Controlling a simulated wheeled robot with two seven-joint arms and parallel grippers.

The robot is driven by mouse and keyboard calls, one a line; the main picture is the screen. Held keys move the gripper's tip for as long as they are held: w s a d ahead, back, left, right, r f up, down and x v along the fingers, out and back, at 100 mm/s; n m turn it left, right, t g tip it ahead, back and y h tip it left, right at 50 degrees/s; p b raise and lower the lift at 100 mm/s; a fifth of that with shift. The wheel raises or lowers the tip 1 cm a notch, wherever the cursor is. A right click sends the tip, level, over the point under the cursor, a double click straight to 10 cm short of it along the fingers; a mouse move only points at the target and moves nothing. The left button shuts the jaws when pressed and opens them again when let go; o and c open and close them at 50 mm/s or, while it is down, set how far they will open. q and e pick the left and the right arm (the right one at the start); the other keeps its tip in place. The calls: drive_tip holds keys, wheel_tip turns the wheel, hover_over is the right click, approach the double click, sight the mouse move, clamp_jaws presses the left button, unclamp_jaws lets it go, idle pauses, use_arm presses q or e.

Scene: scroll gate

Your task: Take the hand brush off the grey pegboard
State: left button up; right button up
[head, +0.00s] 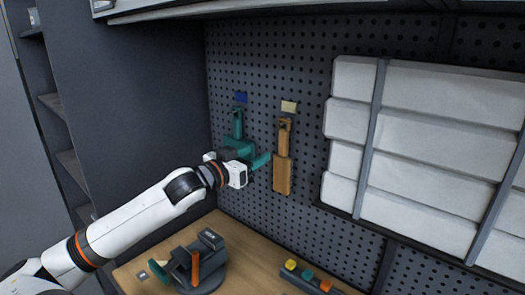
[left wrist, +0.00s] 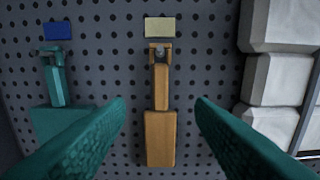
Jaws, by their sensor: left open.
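Two tools of brush-like shape, each with a narrow handle above a wider block, hang on the grey pegboard (head: 310,55). One is wooden tan (head: 283,172), under a cream label; the other is teal (head: 238,122), under a blue label. The frames do not show bristles on either. My left gripper (head: 251,152) is open with teal fingers, in front of the board. In the left wrist view the tan tool (left wrist: 160,138) hangs upright, centred between the spread fingers, with no finger visibly touching it. The teal tool (left wrist: 58,85) is left of them, its lower part partly hidden by a finger. My right gripper is out of view.
White bins (head: 430,110) project from the board on the right. Below is a wooden worktop (head: 240,262) with a dark holder (head: 205,265) and a strip with coloured blocks (head: 308,278). A shelf edge (head: 190,10) overhangs above.

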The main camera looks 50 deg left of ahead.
sight(281, 140)
use_arm(q)
drive_tip(key=w, duration=0.6)
drive_tip(key=shift+w+a+r, duration=0.1)
drive_tip(key=shift+a+r, duration=0.25)
drive_tip(key=shift+w+p, duration=0.3)
drive_tip(key=shift+w, duration=0.3)
drive_tip(key=shift+w+a, duration=0.15)
drive_tip(key=shift+w, duration=0.45)
drive_tip(key=shift+w+a+p, duration=0.15)
drive_tip(key=shift+w+p, duration=0.2)
drive_tip(key=shift+p, duration=0.1)
drive_tip(key=shift+w+f+p, duration=0.15)
drive_tip(key=shift+w+p, duration=0.4)
drive_tip(key=shift+w, duration=0.6)
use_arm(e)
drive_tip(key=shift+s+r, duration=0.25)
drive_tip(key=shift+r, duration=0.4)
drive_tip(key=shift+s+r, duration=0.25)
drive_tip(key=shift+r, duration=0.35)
